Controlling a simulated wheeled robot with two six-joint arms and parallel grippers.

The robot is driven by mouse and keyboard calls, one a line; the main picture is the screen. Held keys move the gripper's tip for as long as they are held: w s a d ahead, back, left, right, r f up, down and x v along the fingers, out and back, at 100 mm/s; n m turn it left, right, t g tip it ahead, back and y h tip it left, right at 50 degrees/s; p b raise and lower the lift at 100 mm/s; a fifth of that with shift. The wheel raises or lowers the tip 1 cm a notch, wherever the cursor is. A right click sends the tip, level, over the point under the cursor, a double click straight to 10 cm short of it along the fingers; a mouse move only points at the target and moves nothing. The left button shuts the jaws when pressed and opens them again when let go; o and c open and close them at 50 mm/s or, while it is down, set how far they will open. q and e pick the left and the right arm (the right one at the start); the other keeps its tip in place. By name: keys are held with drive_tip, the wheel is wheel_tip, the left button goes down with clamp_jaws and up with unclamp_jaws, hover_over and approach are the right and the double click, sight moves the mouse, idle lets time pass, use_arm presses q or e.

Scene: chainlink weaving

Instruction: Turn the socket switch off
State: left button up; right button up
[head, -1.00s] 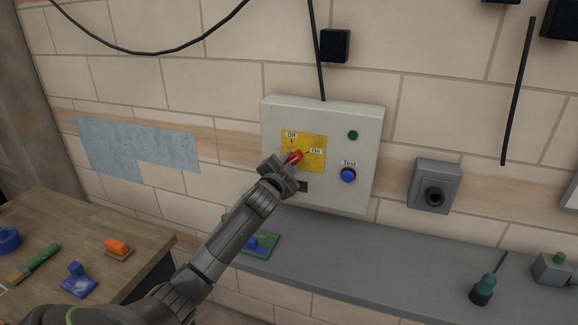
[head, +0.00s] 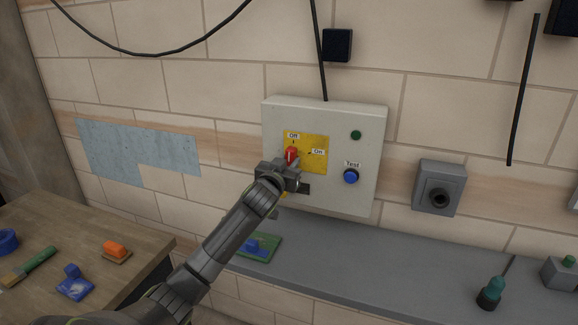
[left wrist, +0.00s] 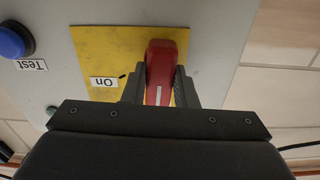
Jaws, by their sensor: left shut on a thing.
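The socket switch is a red handle (head: 291,155) on a yellow plate (head: 318,160) of a pale wall box (head: 340,196). In the head view the handle stands nearly upright, pointing toward the "Off" label (head: 294,136). The "On" label (head: 318,152) is to its right. My left gripper (head: 288,164) is shut on the red handle. In the left wrist view the handle (left wrist: 160,75) sits between both fingers, with a white line along it, and the "On" label (left wrist: 104,82) is beside it. The handle's base is partly hidden. My right gripper is not in view.
The box also has a blue Test button (head: 351,176) and a dark green lamp (head: 356,135). A grey socket (head: 438,188) is to the right. A grey shelf (head: 390,265) runs below. A wooden table (head: 130,222) with small items stands at the left.

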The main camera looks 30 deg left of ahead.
use_arm(q)
drive_tip(key=shift+f+n, duration=0.15)
drive_tip(key=shift+n, duration=0.25)
drive_tip(key=o, duration=1)
drive_tip(key=shift+s, duration=0.1)
drive_tip(key=shift+s+d, duration=0.1)
drive_tip(key=shift+s, duration=0.4)
drive_tip(key=b+v, duration=0.3)
drive_tip(key=v, duration=1.3)
drive_tip(key=shift+s, duration=0.15)
